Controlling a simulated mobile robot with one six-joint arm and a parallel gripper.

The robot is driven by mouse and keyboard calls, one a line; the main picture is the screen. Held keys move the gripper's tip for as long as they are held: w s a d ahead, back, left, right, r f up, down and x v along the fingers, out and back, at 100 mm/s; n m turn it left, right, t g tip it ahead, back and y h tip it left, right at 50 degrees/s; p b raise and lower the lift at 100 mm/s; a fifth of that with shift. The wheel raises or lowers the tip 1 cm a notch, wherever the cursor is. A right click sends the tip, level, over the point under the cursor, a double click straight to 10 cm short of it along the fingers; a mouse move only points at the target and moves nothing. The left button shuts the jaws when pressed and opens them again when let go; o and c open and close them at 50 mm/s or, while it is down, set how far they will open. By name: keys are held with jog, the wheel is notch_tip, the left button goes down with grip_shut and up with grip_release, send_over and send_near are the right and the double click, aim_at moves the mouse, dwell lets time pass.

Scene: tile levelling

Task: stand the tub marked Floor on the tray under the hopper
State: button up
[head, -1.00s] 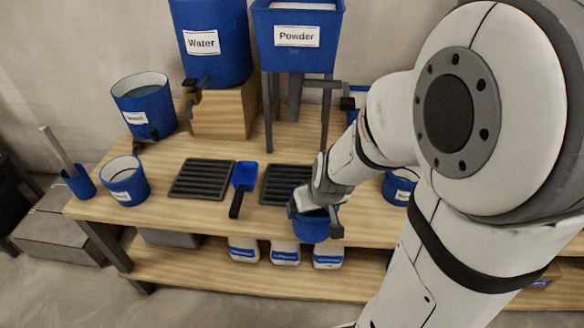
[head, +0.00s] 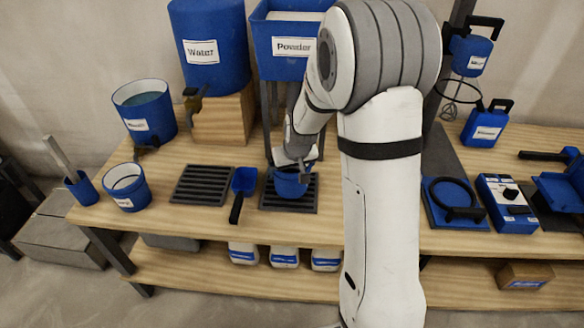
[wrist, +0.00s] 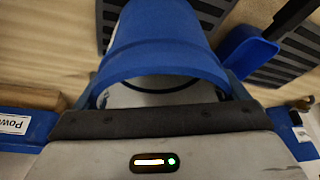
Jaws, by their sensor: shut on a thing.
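A blue tub (head: 291,184) is held in my gripper (head: 297,168), upright over the dark slatted tray (head: 286,207) below the blue hopper marked Powder (head: 283,46). I cannot tell if its base touches the tray or hangs just above it. In the wrist view, the tub (wrist: 165,35) fills the space between the fingers, with tray slats (wrist: 112,18) behind it. No readable label shows on it. My wrist hides part of its rim in the head view.
A blue scoop (head: 243,184) lies just left of the tray, with a second slatted tray (head: 203,184) beyond it. A blue tub marked Water (head: 207,45) stands on a wooden block at the back. A labelled blue tub (head: 126,184) stands at the left.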

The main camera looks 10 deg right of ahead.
jog(key=shift+w+f, duration=0.6)
jog(key=shift+f, duration=0.15)
jog(key=shift+b, duration=0.3)
jog(key=shift+f, duration=0.25)
jog(key=o, duration=0.9)
jog(key=shift+r, duration=0.1)
jog(key=shift+s, duration=0.1)
